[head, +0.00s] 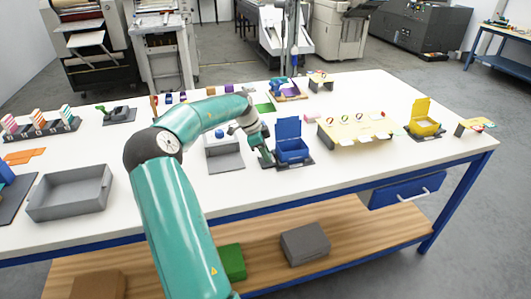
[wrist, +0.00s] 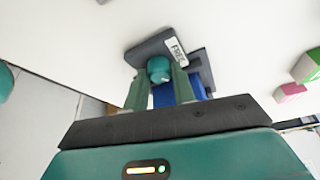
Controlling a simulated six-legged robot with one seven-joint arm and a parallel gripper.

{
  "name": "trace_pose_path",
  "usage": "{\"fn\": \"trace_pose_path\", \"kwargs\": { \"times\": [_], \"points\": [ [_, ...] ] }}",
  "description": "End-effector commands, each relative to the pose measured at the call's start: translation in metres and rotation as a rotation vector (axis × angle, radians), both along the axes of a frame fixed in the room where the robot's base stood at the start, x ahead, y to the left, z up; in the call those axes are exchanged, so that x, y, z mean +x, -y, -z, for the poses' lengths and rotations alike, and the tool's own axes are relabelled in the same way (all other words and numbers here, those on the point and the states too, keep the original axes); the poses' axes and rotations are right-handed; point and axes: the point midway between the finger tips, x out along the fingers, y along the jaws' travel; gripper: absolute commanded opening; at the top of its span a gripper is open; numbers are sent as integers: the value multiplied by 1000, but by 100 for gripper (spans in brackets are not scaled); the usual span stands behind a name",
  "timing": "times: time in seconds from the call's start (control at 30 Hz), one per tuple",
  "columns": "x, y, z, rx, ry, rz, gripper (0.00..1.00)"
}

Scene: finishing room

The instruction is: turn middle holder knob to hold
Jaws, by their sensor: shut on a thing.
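A blue holder (head: 292,150) with a raised lid stands on a dark base near the middle of the table. In the wrist view, a round teal knob (wrist: 159,69) with a pale mark sits on the dark base (wrist: 148,50). A white label reading "FREE" (wrist: 176,51) lies beside the knob. My gripper (wrist: 160,82) has its two green fingers on either side of the knob and is shut on it. In the head view, my gripper (head: 266,158) is low at the left side of the blue holder, and the knob is hidden there.
A yellow holder (head: 425,120) stands to the right, beyond a cream board (head: 357,131) with coloured rings. A grey and white stand (head: 224,158) is close on the left of my gripper. A grey tray (head: 70,192) lies at the left. Table in front of the blue holder is clear.

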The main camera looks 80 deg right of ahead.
Motion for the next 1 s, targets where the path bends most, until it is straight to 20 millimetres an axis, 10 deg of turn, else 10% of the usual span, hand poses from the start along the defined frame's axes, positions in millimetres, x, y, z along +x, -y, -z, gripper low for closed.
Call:
{"fn": "trace_pose_path", "kwargs": {
  "times": [1.0],
  "points": [
    [2,3,1,1,4,512,3]
  ]
}}
